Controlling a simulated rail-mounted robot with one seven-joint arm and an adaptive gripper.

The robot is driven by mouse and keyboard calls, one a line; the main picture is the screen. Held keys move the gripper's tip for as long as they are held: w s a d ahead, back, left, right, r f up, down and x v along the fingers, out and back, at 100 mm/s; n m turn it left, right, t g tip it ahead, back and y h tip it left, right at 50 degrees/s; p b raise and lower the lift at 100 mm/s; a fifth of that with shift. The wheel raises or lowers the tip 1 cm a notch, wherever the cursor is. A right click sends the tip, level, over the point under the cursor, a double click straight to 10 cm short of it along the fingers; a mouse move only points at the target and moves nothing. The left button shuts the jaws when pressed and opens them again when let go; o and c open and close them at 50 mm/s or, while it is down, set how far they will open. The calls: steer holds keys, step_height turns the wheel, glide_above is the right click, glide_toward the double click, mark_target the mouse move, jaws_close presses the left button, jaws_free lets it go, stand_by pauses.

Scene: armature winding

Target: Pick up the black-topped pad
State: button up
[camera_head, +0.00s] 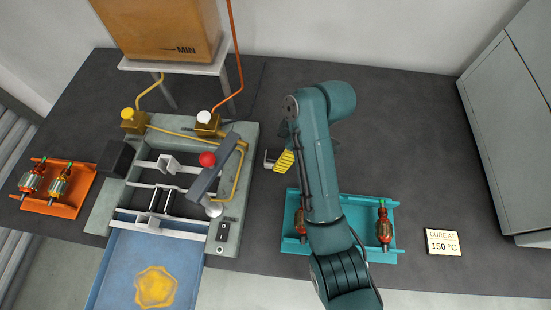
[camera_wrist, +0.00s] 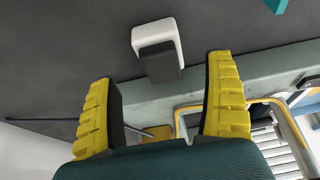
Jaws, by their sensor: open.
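The pad (camera_wrist: 145,33), a small block with a white body and a dark grey-black face, sits on the dark bench top beside the machine base in the wrist view. It lies ahead of my gripper (camera_wrist: 163,72), roughly between the two yellow fingertips, with clear space on both sides. In the head view a small pale piece, which appears to be the pad (camera_head: 267,161), shows just left of my gripper (camera_head: 284,161), partly hidden. My gripper is open and empty; whether it touches the pad cannot be told.
The winding machine (camera_head: 235,200) with a red knob (camera_head: 207,159) stands close on the left. A teal tray (camera_head: 345,257) with armatures lies below my arm. An orange tray (camera_head: 45,207) is far left. A sign (camera_head: 443,242) and grey cabinet (camera_head: 510,130) stand right.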

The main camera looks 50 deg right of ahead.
mark_target(278, 155)
steer(key=b+x, duration=0.1)
steer(key=x, duration=0.4)
steer(key=shift+s+b, duration=0.15)
steer(key=shift+b, duration=0.15)
steer(key=c, duration=1.3)
step_height(278, 155, up, 10)
steer(key=p, duration=0.5)
